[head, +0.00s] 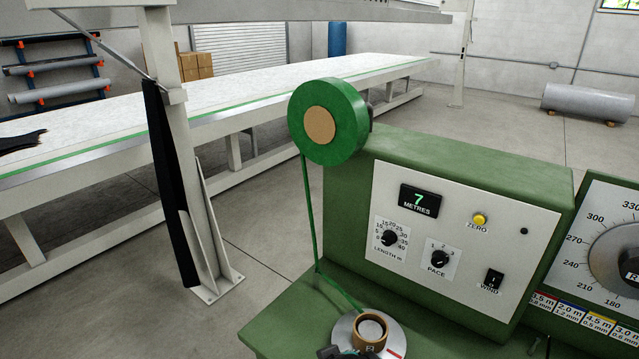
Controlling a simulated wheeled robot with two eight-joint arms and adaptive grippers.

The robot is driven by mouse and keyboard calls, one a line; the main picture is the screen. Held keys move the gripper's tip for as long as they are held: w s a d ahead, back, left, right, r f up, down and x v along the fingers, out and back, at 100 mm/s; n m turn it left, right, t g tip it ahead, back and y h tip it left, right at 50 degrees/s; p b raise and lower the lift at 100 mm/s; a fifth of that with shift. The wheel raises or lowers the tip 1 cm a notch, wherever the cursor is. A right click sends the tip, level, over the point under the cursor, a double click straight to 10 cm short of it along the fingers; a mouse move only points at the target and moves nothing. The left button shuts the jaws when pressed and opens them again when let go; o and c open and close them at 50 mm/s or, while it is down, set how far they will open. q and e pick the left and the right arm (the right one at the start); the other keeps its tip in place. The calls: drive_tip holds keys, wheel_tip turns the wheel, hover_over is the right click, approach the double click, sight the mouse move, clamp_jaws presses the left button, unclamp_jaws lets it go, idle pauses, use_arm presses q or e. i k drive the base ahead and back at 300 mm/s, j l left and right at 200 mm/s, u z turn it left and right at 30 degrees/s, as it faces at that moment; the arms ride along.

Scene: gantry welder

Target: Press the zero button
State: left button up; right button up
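The zero button (479,219) is a small round yellow button on the white front panel (455,270) of the green machine, above the label ZERO. It sits right of the display (420,201), which reads 7 METRES in green digits. Nothing touches the button. A dark shape (342,352) at the bottom edge, in front of the spool, looks like the tip of my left gripper. Small dark prongs (539,346) at the lower right edge look like my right gripper's tip. Both are well below the button and mostly cut off, so their opening is hidden.
The panel also has a length knob (390,238), a pace knob (439,258) and a wind switch (493,279). A green tape roll (327,121) feeds a strip down to the spool (369,333). A dial unit (615,250) stands at the right. A white post (178,150) stands left.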

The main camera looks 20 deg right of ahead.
sight(478, 220)
drive_tip(key=z, duration=1.7)
